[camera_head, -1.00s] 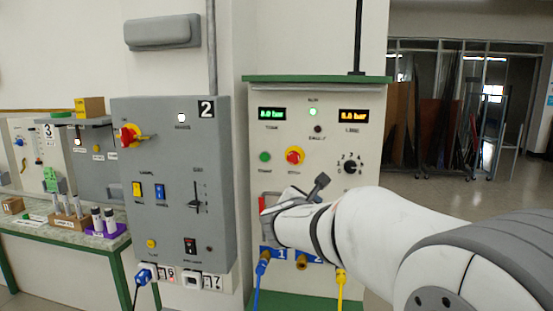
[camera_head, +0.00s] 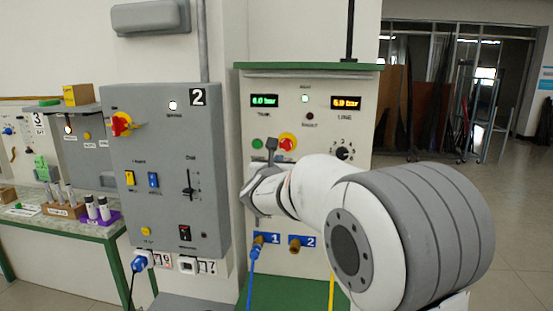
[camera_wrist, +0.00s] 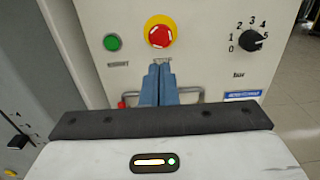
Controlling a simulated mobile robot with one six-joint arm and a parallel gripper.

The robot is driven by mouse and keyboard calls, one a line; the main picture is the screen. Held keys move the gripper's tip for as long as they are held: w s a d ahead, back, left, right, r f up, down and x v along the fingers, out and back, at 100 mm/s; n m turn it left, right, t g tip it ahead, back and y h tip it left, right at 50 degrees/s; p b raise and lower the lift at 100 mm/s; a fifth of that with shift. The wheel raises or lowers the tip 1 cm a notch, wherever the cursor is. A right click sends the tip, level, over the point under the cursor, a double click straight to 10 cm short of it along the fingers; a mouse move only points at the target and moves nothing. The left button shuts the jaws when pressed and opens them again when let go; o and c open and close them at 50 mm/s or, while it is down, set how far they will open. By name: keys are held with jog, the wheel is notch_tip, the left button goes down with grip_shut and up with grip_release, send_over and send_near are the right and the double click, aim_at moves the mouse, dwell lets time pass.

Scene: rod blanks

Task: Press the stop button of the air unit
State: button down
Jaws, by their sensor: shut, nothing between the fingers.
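The stop button is a red mushroom knob on a yellow ring on the cream air unit (camera_head: 345,110). It shows in the head view (camera_head: 287,142) and in the upper middle of the wrist view (camera_wrist: 159,36). My gripper (camera_wrist: 158,70) is shut and empty. Its blue-grey fingertips are just below the button in the wrist view, over the label there. In the head view my gripper (camera_head: 271,147) is at the button's lower left. Whether the tips touch the panel cannot be told; the button face is not covered in the wrist view.
A green start button (camera_wrist: 112,43) is left of the stop button, and a black numbered dial (camera_wrist: 253,40) is right. A grey cabinet (camera_head: 165,215) stands left. Blue and yellow hoses hang below.

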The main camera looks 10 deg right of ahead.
aim_at(285, 146)
jog(key=p+x, duration=0.4)
jog(key=x, duration=0.7)
